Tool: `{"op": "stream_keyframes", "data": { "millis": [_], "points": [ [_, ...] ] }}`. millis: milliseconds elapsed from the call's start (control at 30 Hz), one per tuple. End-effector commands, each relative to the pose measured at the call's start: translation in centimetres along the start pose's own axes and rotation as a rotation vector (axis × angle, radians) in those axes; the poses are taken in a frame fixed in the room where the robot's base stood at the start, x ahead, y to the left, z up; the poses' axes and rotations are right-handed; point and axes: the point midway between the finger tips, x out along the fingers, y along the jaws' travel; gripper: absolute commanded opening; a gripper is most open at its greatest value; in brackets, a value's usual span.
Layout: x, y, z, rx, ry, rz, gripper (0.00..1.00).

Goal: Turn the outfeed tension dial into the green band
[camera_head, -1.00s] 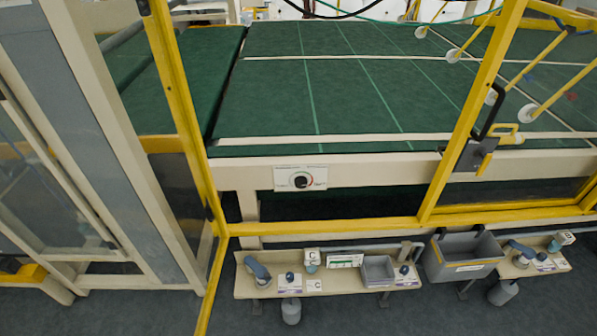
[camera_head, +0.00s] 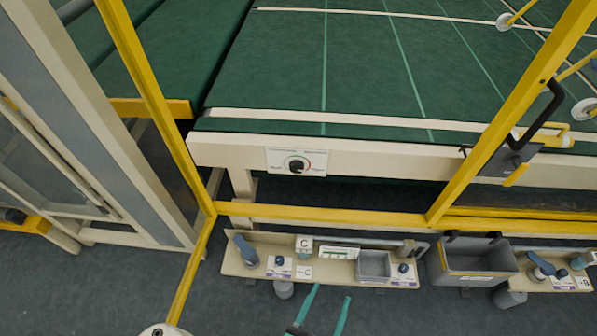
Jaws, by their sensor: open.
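A dial with a black knob (camera_head: 296,166) sits on a white plate (camera_head: 276,158) on the cream front beam of the green-topped machine. A red mark shows at the knob's right side. The plate's lettering is too small to read, and I cannot make out a green band or the pointer's exact direction. My gripper (camera_head: 332,292) shows at the bottom edge with two teal fingers spread apart and nothing between them. It appears well below the dial in the picture, over the floor in front of the shelf, and touches nothing that I can see.
Yellow frame posts and a yellow rail (camera_head: 330,214) stand around the machine front. Below, a cream shelf (camera_head: 325,277) holds knobs, a blue-handled part and a grey tray (camera_head: 374,264). A grey bin (camera_head: 470,262) hangs at right. A black handle (camera_head: 541,112) is on the right post.

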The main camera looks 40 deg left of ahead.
Motion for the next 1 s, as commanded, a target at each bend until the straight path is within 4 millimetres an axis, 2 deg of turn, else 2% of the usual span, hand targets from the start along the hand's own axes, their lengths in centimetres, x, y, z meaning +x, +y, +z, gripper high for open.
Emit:
{"op": "stream_keyframes", "data": {
  "millis": [33, 100, 267, 400, 500, 700, 800, 1000],
  "points": [
    [2.1, -1.3, 0.0, -0.003, 0.018, -0.035, 0.58],
    [4.6, -3.0, 0.1, -0.006, 0.032, -0.075, 0.58],
    [10.2, -7.0, -0.2, -0.015, 0.065, -0.159, 0.58],
    [14.8, -11.1, -1.4, -0.028, 0.095, -0.228, 0.58],
    [17.6, -14.1, -2.4, -0.036, 0.113, -0.274, 0.58],
    [21.0, -18.5, -4.1, -0.052, 0.138, -0.335, 0.58],
    [21.7, -19.6, -4.5, -0.055, 0.142, -0.349, 0.58],
    [22.9, -20.4, -4.9, -0.058, 0.145, -0.355, 0.58]
  ]
}}
